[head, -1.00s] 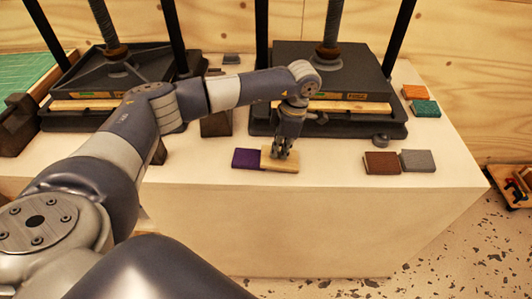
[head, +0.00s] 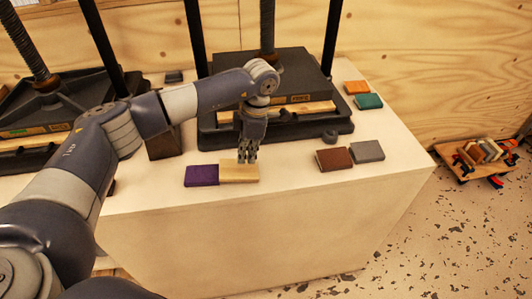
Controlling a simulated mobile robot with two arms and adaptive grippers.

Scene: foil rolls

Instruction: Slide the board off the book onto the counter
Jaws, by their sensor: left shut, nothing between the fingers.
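A pale wooden board (head: 236,175) lies near the front edge of the white counter. A purple book (head: 202,176) lies directly to its left, the two edges meeting in the picture. I cannot tell whether the board's left end still rests on the book. My left gripper (head: 247,160) points down with its fingers together at the board's back part. It is shut and holds nothing. The fingertips appear at or just above the board's top; contact is unclear. My right gripper is not in view.
A dark press (head: 285,80) stands behind the gripper. Brown (head: 334,159) and grey (head: 368,151) books lie to the right, with orange (head: 356,88) and teal (head: 368,102) ones farther back. The counter (head: 290,180) is clear between the board and brown book.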

